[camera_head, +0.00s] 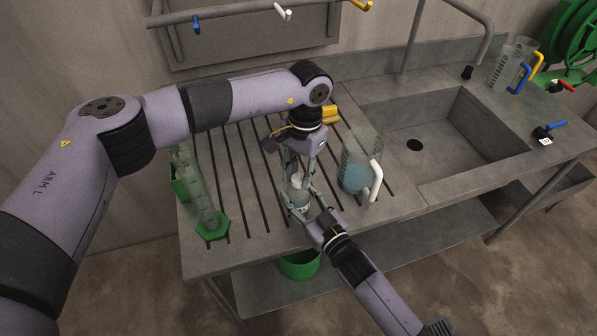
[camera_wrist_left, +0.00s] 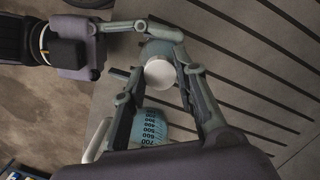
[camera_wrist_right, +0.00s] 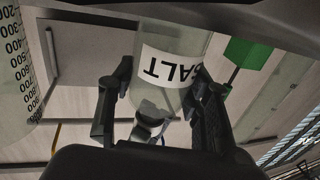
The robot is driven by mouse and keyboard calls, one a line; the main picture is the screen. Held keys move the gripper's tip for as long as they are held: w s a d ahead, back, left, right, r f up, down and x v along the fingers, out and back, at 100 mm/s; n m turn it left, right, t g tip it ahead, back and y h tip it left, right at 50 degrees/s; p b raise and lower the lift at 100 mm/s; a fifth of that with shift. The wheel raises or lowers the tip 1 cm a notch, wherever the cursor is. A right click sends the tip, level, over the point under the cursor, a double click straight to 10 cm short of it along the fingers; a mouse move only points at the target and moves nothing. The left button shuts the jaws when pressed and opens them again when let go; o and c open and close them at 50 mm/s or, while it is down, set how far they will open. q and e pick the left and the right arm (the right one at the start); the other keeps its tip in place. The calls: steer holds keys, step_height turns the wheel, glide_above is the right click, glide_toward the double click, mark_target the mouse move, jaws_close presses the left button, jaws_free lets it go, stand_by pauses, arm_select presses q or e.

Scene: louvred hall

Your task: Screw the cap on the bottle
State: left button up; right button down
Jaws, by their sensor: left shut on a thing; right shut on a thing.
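The clear bottle (camera_head: 300,200) stands upright above the drainboard, and my right gripper (camera_head: 309,212) is shut around its body. In the right wrist view the bottle (camera_wrist_right: 172,40) appears upside down with a white SALT label, between the fingers of my right gripper (camera_wrist_right: 160,100). My left gripper (camera_head: 298,176) points down from above and is shut on the white cap (camera_head: 298,182). In the left wrist view the round cap (camera_wrist_left: 160,74) sits between my left fingertips, over the bottle (camera_wrist_left: 157,47). Whether the cap touches the bottle's neck is hidden.
A clear jug (camera_head: 359,160) with blue liquid and a white handle stands close on the right. A measuring cylinder (camera_head: 211,222) with a green base stands left. The sink (camera_head: 440,135) lies to the right. A green bucket (camera_head: 300,264) is below the counter's front edge.

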arm_select(q)
steer(key=shift+m, duration=0.9)
steer(key=o, duration=0.7)
steer(key=shift+r, duration=2.25)
steer(key=shift+c, duration=0.5)
